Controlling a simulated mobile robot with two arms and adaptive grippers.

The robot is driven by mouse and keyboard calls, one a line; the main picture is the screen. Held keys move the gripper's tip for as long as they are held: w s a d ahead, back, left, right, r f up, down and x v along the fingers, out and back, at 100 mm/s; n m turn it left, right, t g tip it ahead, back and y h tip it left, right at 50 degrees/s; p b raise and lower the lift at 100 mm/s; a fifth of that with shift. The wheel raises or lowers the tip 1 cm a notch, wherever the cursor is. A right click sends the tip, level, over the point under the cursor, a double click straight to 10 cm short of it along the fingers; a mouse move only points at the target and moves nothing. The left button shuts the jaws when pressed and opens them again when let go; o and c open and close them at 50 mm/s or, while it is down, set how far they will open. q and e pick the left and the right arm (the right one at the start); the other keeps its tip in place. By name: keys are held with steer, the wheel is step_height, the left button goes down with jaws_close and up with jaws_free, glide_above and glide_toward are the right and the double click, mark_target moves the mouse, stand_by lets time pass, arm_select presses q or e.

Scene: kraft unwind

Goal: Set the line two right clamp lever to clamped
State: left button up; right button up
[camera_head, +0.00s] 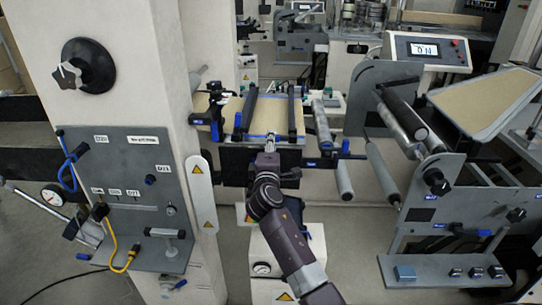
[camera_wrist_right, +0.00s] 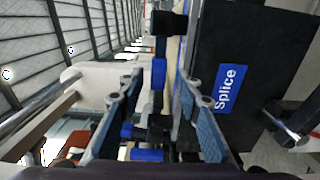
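The splice table (camera_head: 268,118) is a tan board with a blue front edge, crossed by a left dark clamp bar (camera_head: 247,108) and a right dark clamp bar (camera_head: 292,115). My right gripper (camera_head: 269,152) is at the table's front edge, near the lower end of the right bar. In the right wrist view, my right gripper (camera_wrist_right: 160,100) has its two blue-padded fingers apart. Dark lever parts with a blue sleeve (camera_wrist_right: 158,74) and a lower blue piece (camera_wrist_right: 147,155) show in the gap between them. I cannot tell whether a finger touches them, or the lever's setting. My left gripper is out of view.
A black panel with a blue "Splice" label (camera_wrist_right: 229,88) stands close beside the right finger.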

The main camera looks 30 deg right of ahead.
steer(key=v, duration=0.8)
steer(key=shift+s, duration=0.35)
